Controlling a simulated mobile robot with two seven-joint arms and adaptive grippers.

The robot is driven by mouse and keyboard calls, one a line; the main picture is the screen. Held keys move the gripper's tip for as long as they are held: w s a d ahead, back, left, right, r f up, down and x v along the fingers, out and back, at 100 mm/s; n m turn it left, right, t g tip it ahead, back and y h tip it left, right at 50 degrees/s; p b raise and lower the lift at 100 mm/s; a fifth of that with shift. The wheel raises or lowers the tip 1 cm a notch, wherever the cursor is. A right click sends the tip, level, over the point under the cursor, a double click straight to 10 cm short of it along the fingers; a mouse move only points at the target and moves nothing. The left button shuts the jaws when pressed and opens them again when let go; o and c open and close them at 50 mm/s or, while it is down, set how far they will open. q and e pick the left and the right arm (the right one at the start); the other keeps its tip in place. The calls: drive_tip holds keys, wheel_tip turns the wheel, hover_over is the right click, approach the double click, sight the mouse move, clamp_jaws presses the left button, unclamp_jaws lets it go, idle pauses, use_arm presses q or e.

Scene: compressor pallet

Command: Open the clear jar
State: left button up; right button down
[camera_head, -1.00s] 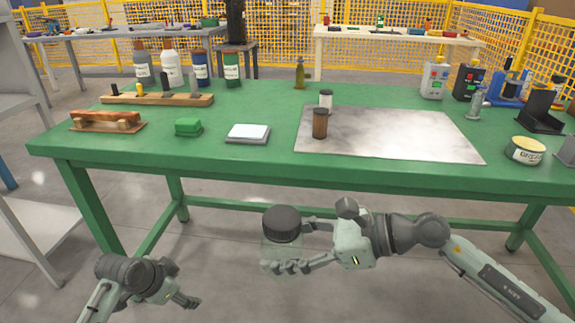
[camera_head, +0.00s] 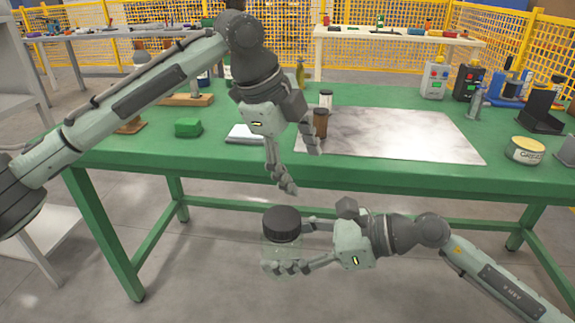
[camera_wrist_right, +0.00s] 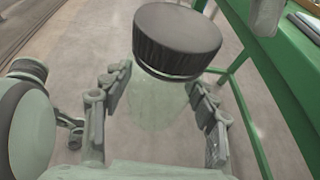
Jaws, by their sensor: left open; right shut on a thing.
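The clear jar (camera_head: 281,256) has a transparent body and a wide black lid (camera_head: 282,222), which is on the jar. My right gripper (camera_head: 297,247) is shut around the jar's body and holds it upright in the air in front of the table. In the right wrist view the black lid (camera_wrist_right: 177,40) sits above the fingers, and the see-through body (camera_wrist_right: 160,100) is between them. My left gripper (camera_head: 300,170) is open and empty, pointing down above the jar, with a gap between its fingertips and the lid.
The green table (camera_head: 215,158) stands behind the jar. On it are a brown jar (camera_head: 320,123), a metal sheet (camera_head: 400,135), a green block (camera_head: 188,127) and a yellow tin (camera_head: 525,150). My left arm hides part of the table's left side.

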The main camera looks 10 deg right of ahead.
sight(287, 216)
use_arm(q)
drive_tip(key=s+a+r+m+y, duration=0.1)
drive_tip(key=s, duration=0.1)
drive_tip(key=s+a+r+m+g+y, duration=0.1)
drive_tip(key=s, duration=0.1)
drive_tip(key=s+r+m+y, duration=0.2)
drive_tip(key=shift+s+a+r, duration=0.1)
drive_tip(key=shift+s+a, duration=0.3)
drive_tip(key=shift+s+a+g, duration=0.15)
drive_tip(key=shift+s+g, duration=0.05)
drive_tip(key=shift+g, duration=0.1)
wheel_tip(287, 216, down, 8)
